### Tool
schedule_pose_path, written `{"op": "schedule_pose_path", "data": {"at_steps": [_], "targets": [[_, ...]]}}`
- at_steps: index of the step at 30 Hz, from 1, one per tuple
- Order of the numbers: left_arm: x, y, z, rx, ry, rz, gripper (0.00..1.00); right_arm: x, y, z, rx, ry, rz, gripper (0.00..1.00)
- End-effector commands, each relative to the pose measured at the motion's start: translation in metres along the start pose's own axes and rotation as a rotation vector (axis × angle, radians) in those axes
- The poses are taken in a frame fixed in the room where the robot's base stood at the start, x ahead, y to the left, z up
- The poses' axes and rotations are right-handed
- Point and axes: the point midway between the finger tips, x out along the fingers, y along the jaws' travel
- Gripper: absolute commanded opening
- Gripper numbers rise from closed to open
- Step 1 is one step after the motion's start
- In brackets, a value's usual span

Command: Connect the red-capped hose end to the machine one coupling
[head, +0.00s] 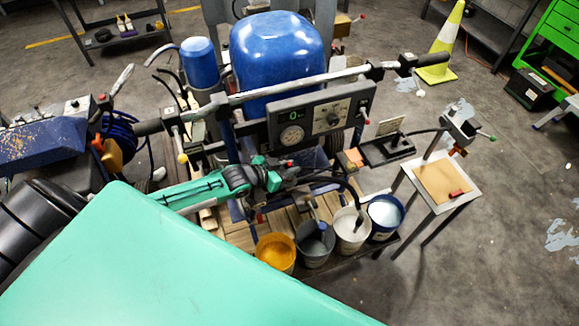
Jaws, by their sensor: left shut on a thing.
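My left gripper (275,179), green and black, reaches in from the left, below the control panel of the machine. It is shut on what looks like the hose end (292,172), small and partly covered by the fingers, with a trace of red. A dark hose (335,181) curves away to the right beside it. The machine has a large blue tank (277,50), a long handlebar (270,90) and a dark control panel (320,117) with a gauge. I cannot make out the machine one coupling. My right gripper is not in view.
Buckets of yellow (276,252), grey (315,244), white (352,230) and blue-rimmed (385,216) paint stand in front of the machine. A small stand (443,184) is at right. A traffic cone (442,50) stands behind. Another blue machine part (40,140) is at left.

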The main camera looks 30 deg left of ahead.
Motion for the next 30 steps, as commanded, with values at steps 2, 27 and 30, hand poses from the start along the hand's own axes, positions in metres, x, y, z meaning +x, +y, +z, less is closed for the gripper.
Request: {"op": "schedule_pose_path", "data": {"at_steps": [2, 27, 30], "targets": [[-0.0009, 0.0003, 0.0064, -0.004, -0.013, 0.0, 0.0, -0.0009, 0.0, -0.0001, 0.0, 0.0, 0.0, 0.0], [-0.0032, -0.0007, -0.0013, -0.001, -0.008, -0.001, 0.0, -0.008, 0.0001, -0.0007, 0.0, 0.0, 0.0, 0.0], [-0.0031, -0.0008, -0.0022, -0.001, -0.007, -0.001, 0.36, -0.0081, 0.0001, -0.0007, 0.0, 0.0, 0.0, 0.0]]}}
